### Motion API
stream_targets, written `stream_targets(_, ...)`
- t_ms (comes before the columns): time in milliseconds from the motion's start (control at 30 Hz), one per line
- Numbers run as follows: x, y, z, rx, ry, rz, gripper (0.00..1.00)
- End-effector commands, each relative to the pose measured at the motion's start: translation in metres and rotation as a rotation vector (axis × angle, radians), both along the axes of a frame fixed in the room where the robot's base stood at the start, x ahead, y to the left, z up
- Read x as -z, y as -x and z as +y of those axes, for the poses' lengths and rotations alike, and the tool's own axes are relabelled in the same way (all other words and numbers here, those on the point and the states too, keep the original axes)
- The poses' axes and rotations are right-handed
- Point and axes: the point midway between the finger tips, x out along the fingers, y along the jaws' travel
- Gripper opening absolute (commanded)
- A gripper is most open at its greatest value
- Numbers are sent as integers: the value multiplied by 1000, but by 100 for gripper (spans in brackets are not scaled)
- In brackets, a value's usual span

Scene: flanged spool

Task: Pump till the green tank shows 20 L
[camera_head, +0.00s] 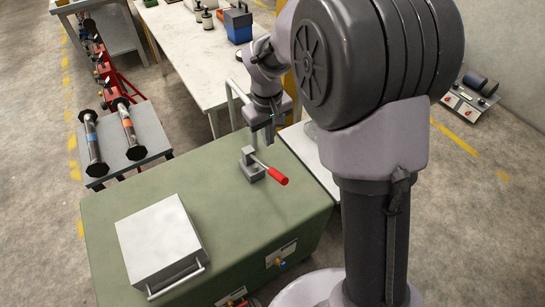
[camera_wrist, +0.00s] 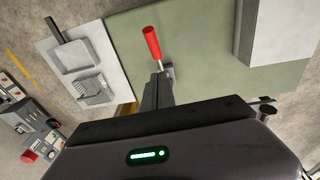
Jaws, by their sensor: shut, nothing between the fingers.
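A large green box-shaped unit (camera_head: 225,232) stands in the front of the head view; its top also fills much of the wrist view (camera_wrist: 205,40). A grey lever mount (camera_head: 252,166) sits on its top, with a red-gripped lever (camera_head: 278,177) pointing right and forward. The red grip (camera_wrist: 152,43) shows in the wrist view, just beyond my fingers. My gripper (camera_head: 268,139) is shut and empty, pointing down just behind the lever mount and apparently apart from the lever. In the wrist view my fingertips (camera_wrist: 158,78) partly hide the mount. No litre reading is legible.
A pale box with a bar handle (camera_head: 162,245) sits on the green unit's left. A grey stand (camera_head: 150,133) with two cylinders is behind left. A long pale table (camera_head: 190,62) is at the back. A panel with red knobs (camera_head: 465,100) lies right. Bare top surrounds the lever.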

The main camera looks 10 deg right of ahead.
Motion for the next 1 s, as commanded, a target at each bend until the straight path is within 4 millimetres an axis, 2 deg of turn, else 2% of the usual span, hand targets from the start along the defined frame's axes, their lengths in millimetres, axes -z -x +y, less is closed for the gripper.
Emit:
stream_targets(167,29,-2,-1,0,0,3,0)
stream_targets(500,103,-10,-4,2,-1,3,0)
stream_targets(600,117,-3,-9,2,-1,2,0)
stream_targets(800,132,4,-16,2,-1,1,0)
stream_targets(1000,133,4,-17,1,-1,0,0)
